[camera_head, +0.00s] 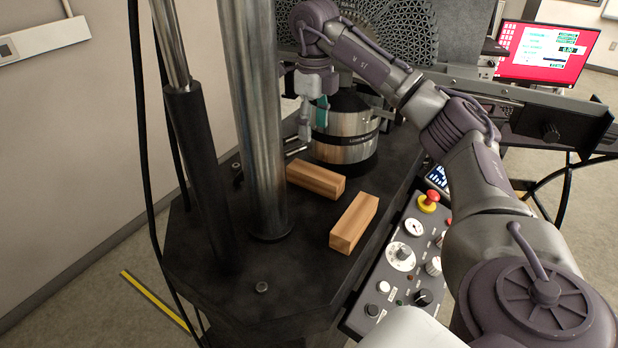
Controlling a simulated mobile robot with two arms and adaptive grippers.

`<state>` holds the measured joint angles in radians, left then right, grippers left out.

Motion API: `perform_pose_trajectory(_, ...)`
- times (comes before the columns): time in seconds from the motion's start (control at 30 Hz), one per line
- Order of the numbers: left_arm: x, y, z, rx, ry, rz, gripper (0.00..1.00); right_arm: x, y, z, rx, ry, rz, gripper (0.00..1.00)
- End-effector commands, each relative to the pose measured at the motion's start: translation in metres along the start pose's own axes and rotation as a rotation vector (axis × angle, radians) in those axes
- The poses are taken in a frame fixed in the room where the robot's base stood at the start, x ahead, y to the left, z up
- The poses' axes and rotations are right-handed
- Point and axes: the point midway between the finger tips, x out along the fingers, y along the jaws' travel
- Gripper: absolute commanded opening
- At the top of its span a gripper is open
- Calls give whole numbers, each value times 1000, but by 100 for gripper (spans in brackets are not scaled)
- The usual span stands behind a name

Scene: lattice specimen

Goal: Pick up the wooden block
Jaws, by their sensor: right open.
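Two wooden blocks lie on the dark machine table (215,265). One wooden block (314,179) lies in front of the shiny metal cylinder. The other wooden block (354,222) lies nearer the camera and to the right, by the table's right edge. They are apart from each other. My right gripper (312,122) hangs above and behind the farther block, in front of the cylinder's left side. Its fingers are apart, with nothing seen between them. My left gripper is not in view.
The metal cylinder (345,149) stands upright behind the blocks. A thick steel column (258,130) rises left of them. A control panel (398,265) with a red emergency button (429,199) borders the table's right side. A dark lattice piece (405,35) stands behind. The table front is mostly clear.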

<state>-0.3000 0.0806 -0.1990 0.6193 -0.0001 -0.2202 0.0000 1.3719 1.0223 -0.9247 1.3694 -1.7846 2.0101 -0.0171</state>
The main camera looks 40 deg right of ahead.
Motion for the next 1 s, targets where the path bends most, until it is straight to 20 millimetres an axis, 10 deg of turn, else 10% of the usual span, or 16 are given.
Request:
perform_pose_trajectory(0.17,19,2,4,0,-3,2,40,46,0,-1,0,5,3,59)
perform_pose_trajectory(1.0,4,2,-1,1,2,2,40,138,0,-1,1,1,-1,59)
